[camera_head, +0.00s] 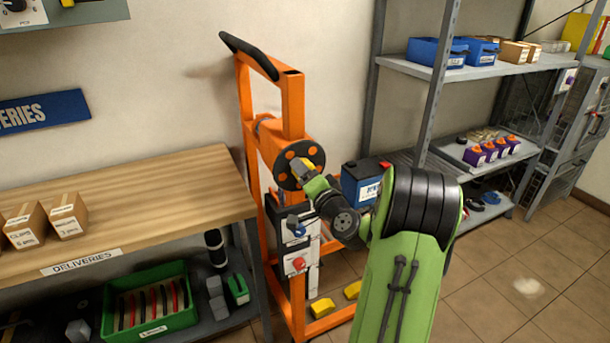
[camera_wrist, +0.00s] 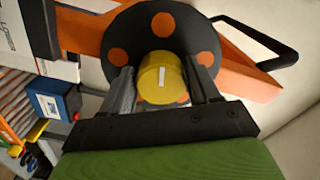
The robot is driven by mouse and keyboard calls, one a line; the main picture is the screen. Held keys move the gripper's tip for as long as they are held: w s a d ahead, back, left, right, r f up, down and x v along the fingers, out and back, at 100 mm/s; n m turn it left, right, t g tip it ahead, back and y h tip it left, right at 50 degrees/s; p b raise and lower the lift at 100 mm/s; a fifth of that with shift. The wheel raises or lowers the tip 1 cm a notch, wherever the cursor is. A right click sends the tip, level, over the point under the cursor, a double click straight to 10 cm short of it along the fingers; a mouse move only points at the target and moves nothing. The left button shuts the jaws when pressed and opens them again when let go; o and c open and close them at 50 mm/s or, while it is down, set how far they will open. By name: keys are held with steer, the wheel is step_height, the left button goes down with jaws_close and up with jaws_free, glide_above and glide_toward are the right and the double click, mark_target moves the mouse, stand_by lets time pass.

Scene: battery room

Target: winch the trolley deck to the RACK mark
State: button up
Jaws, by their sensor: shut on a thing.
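The orange trolley (camera_head: 294,100) stands against the wall with its black push handle at the top. On its mast is a black winch disc (camera_head: 285,178) with orange spots; it fills the upper middle of the wrist view (camera_wrist: 203,38). A yellow knob (camera_wrist: 155,80) with a white stripe sits in front of the disc. My gripper (camera_wrist: 160,88) is shut on this knob, one finger on each side. In the head view my gripper (camera_head: 312,180) reaches the disc from the right. A blue battery (camera_head: 350,185) shows behind my arm. The deck is mostly hidden, and I cannot make out the RACK mark.
A wooden bench (camera_head: 150,190) with small cartons stands at left, a green crate (camera_head: 165,322) below it. A grey shelf rack (camera_head: 490,72) with blue bins is at right. Yellow blocks (camera_head: 322,307) are low on the trolley. The floor at right is clear.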

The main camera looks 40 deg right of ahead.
steer(key=shift+m, duration=0.5)
steer(key=o, duration=1)
steer(key=shift+c, duration=0.2)
steer(key=shift+s, duration=0.1)
steer(key=b+v, duration=0.7)
steer(key=v, duration=0.8)
steer(key=shift+s+a, duration=0.2)
steer(key=shift+s, duration=0.1)
steer(key=shift+r, duration=0.1)
